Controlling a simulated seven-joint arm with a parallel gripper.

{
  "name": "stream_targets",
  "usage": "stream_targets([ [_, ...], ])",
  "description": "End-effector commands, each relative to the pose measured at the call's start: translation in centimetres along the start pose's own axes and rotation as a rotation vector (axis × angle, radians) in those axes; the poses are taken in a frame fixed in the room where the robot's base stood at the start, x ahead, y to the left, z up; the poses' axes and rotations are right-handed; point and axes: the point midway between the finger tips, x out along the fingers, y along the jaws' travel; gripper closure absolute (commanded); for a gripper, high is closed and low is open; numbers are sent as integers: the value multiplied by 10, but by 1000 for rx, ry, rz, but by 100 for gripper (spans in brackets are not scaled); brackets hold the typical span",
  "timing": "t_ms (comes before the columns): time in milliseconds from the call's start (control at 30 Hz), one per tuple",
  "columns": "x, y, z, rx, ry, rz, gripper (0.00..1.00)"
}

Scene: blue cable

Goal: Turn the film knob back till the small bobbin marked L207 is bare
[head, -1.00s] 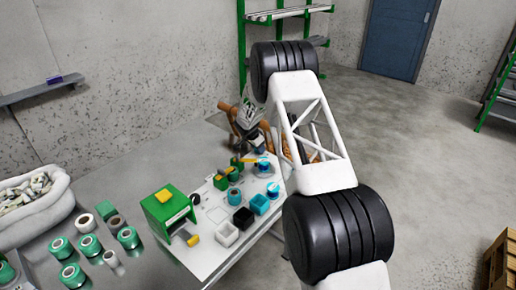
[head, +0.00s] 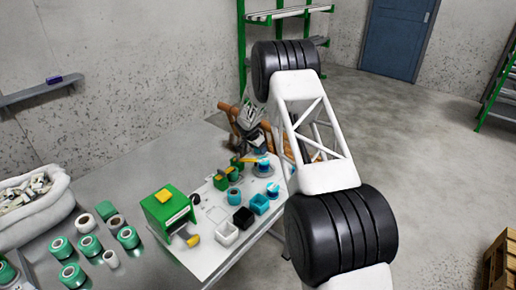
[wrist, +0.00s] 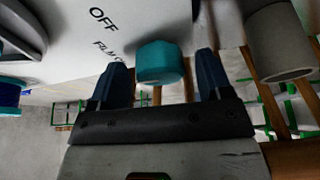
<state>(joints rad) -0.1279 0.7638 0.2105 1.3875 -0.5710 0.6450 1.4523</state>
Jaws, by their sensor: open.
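In the wrist view a teal knob (wrist: 160,62) sits on a white panel (wrist: 70,45) printed "OFF" and partly "FILM". My gripper (wrist: 160,72) is open, its two dark blue fingers on either side of the knob, with gaps visible on both sides. A spool wound in blue (wrist: 10,92) shows at the left edge. In the head view my gripper (head: 252,128) is over the far end of the white board (head: 205,255), near a blue spool (head: 263,165). No L207 marking is readable, so I cannot tell which bobbin carries it.
A green box (head: 166,211), a black bin (head: 243,218) and a white bin (head: 227,234) stand on the board. Several green spools (head: 89,245) and a white basket (head: 35,205) are on the table at left. A grey cylinder (wrist: 280,42) is right of the knob.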

Motion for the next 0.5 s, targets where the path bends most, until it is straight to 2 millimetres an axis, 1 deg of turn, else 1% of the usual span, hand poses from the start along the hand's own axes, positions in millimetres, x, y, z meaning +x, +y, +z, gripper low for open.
stream_targets([
  [167,-6,0,0,0,0,-1,28],
  [267,-12,0,0,0,1,-1,28],
  [500,-38,0,0,0,0,-1,28],
])
